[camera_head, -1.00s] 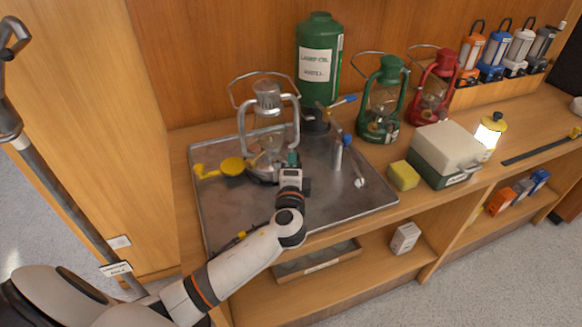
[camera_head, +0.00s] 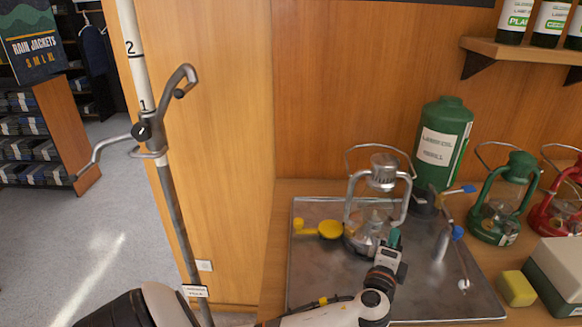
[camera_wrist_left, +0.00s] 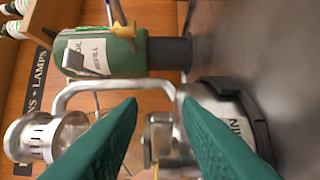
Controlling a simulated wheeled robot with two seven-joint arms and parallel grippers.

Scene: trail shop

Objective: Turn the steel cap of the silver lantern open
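The silver lantern (camera_head: 383,175) stands upright on a steel tray (camera_head: 310,272), its wire handle raised. In the left wrist view the lantern (camera_wrist_left: 35,138) lies sideways, its chimney at left and base at right. A small steel cap (camera_wrist_left: 160,135) shows there between my two green fingers. My left gripper (camera_head: 394,238) is at the front of the lantern's base, low over the tray. In the wrist view its fingers (camera_wrist_left: 160,108) are apart, one on each side of the cap; I cannot tell if they touch it. My right gripper is not in view.
A green refill canister (camera_head: 443,145) stands behind the lantern. A yellow funnel (camera_head: 331,229) lies left of it. Green (camera_head: 505,200) and red lanterns (camera_head: 565,205), a yellow sponge (camera_head: 517,288) and a box (camera_head: 558,270) stand further right.

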